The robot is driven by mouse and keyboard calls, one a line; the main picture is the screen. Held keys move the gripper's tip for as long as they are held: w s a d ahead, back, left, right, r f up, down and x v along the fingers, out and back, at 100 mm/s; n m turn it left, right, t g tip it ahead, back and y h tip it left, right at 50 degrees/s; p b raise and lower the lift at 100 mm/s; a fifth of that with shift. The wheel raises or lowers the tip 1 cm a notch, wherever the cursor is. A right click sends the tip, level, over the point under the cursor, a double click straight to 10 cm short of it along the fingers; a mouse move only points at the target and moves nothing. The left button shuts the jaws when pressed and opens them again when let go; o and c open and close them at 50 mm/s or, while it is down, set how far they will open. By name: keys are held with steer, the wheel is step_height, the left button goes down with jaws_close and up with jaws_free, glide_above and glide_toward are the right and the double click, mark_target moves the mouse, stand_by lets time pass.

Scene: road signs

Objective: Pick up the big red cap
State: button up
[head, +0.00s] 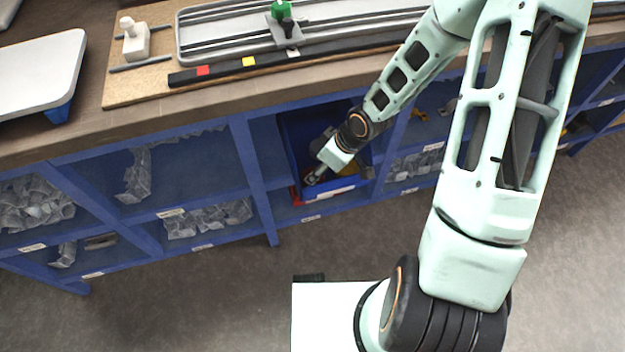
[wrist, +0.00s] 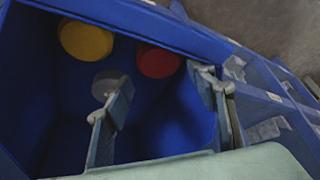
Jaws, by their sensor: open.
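In the wrist view a round red cap (wrist: 158,61) lies inside a blue bin (wrist: 190,38), near its far side. A yellow cap (wrist: 86,40) lies to its left, and a smaller grey cap (wrist: 106,84) lies nearer, partly behind a finger. My gripper (wrist: 160,98) is open and empty, with its fingers spread over the bin. The red cap shows beyond the gap between the fingers, apart from both. In the head view my gripper (head: 340,174) is at the blue bin (head: 332,191) in the shelf and hides much of its inside.
The bin sits in a blue shelf unit (head: 240,150) under a wooden worktop (head: 60,135). Neighbouring compartments hold grey, clear-looking parts (head: 208,217). The worktop carries a metal rail fixture (head: 225,25). The grey floor (head: 180,300) in front is open.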

mark_target(307, 171)
steer(key=b+x, duration=0.2)
steer(key=x, duration=0.3)
steer(key=shift+a+f, duration=0.1)
steer(key=shift+f, duration=0.3)
steer(key=c, duration=0.5)
